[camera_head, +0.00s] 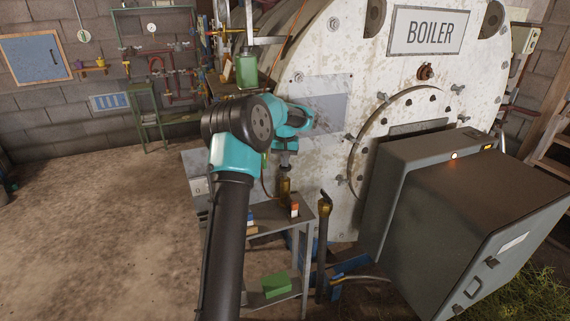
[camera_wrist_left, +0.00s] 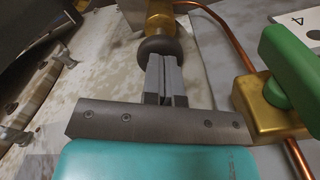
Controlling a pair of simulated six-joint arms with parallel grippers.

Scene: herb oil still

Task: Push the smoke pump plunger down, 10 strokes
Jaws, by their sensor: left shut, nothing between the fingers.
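The smoke pump appears to be the brass body (camera_head: 285,188) on the small grey stand, directly below my left gripper (camera_head: 285,163). In the left wrist view a round black knob (camera_wrist_left: 157,46), likely the plunger's, tops the brass part (camera_wrist_left: 158,15). My left gripper (camera_wrist_left: 165,62) is shut and empty, its fingertips right at the knob's edge in that picture. I cannot tell whether they touch it. My left arm hides part of the stand. My right gripper is out of view.
The boiler (camera_head: 335,50) rises close behind. A green-handled brass valve (camera_wrist_left: 270,100) and copper pipe (camera_wrist_left: 235,38) sit right of the fingers. The stand (camera_head: 265,222) carries an orange-and-white box (camera_head: 294,210). A brass-topped post (camera_head: 323,207) and grey cabinet (camera_head: 470,215) stand to the right.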

